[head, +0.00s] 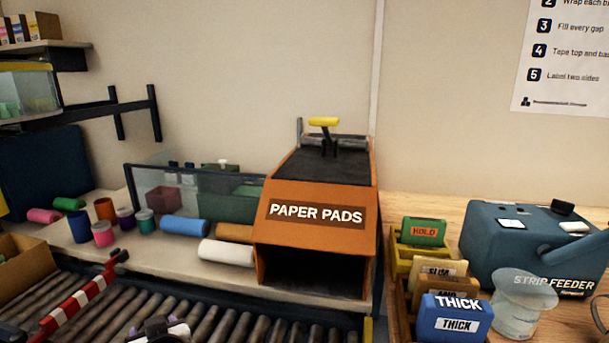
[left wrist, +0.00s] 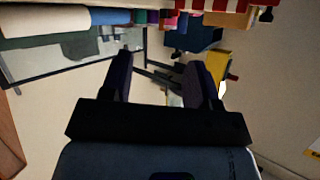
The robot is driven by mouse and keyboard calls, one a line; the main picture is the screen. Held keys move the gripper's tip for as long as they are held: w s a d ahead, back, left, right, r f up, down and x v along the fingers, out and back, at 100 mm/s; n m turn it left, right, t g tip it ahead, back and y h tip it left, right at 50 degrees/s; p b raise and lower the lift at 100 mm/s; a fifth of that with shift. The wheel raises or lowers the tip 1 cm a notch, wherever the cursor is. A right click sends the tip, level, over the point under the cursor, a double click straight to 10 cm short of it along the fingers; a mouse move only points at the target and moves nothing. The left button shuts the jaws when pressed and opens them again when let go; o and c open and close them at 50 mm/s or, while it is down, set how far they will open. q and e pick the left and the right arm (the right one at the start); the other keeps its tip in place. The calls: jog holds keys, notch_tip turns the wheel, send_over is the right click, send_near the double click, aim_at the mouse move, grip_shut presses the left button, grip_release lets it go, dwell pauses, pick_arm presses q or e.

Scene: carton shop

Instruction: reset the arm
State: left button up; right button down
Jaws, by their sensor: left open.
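My left gripper (left wrist: 162,78) shows in the left wrist view with its two dark fingers apart. Nothing is between the fingers; the wall and dark shelf brackets show behind them. That view is turned over, with the bench and its rolls along the top edge. In the head view a dark and pale part pokes in at the bottom edge over the rollers; I cannot tell whether it is my left arm. My right gripper is in neither view.
An orange PAPER PADS dispenser (head: 315,213) stands behind the roller conveyor (head: 225,328). A red-and-white striped bar (head: 82,302) crosses the rollers. Several coloured rolls lie on the bench. Labelled blocks, a clear cup (head: 520,305) and a blue STRIP FEEDER (head: 500,262) stand at right.

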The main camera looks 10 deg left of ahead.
pick_arm(q)
jog(key=d+f+m+t+h, duration=0.1)
jog(key=d+m+h, duration=0.1)
jog(key=d, duration=0.1)
jog(key=s+d+f+m+t+h+p, duration=0.1)
jog(key=d+m+h, duration=0.1)
jog(key=d+h, duration=0.1)
jog(key=d+f+m+t+h+p, duration=0.1)
jog(key=d+m+h, duration=0.1)
jog(key=d, duration=0.1)
jog(key=shift+s+f+m+h, duration=0.15)
jog(key=shift+s+m+h, duration=0.15)
jog(key=s+d+f+m+g+h+p, duration=0.1)
jog(key=s+d+f+g+p, duration=0.15)
jog(key=s+f, duration=0.5)
jog(key=s+d+f+m+g+h+p, duration=0.1)
jog(key=s+f+m+g+p, duration=0.3)
jog(key=s, duration=0.7)
jog(key=s+d+f+n+g+h, duration=0.1)
jog(key=s+f+g, duration=0.1)
jog(key=s+f, duration=0.6)
notch_tip(320, 180, up, 39)
jog(key=p, duration=3.8)
jog(key=shift+s+d+f+t, duration=0.15)
jog(key=shift+s+t, duration=0.2)
jog(key=shift+s, duration=0.05)
